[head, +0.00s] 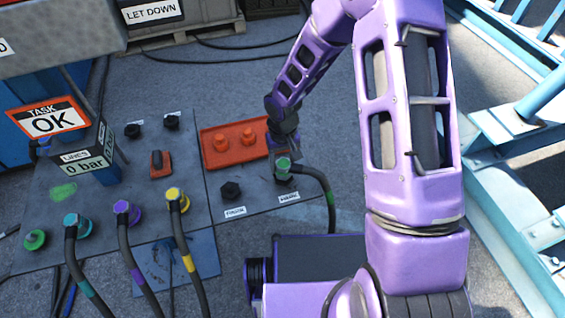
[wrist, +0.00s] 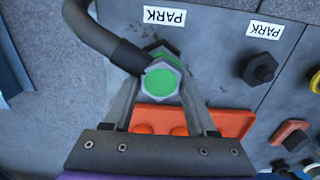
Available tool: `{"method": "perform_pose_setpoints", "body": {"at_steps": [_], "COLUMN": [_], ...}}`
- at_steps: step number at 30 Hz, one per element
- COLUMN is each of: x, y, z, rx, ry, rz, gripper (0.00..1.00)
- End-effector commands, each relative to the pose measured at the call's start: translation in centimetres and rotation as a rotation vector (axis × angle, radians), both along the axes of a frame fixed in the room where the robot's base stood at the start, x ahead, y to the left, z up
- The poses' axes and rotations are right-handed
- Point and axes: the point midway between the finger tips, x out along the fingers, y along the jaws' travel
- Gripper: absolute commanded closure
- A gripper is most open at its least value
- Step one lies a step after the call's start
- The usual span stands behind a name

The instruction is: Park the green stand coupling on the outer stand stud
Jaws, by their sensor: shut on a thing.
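The green stand coupling (head: 283,165) sits at the outer stand position, above its PARK label, and hides the stud there. It also shows in the wrist view (wrist: 160,83) with its green hex face toward the camera. A dark hose with a green band leads away from it. My gripper (wrist: 160,95) is shut on the coupling, one finger on each side; in the head view it comes down from behind. Whether the coupling is fully seated on the stud cannot be told. The other stand stud (head: 231,190) is bare and black, and shows in the wrist view (wrist: 260,68).
An orange tray (head: 208,150) with two orange caps lies behind the studs. Teal (head: 77,225), purple (head: 127,212) and yellow (head: 177,200) couplings with hoses stand on the left panel. Blue railings stand at right.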

Motion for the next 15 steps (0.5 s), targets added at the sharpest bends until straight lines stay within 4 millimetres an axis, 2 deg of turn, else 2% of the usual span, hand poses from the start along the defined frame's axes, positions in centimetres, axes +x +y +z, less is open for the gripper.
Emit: {"method": "perform_pose_setpoints", "body": {"at_steps": [15], "x": [0.01], "y": [0.02], "z": [-0.94], "rx": [0.000], "ry": [-0.001], "rz": [0.001], "gripper": [1.00]}}
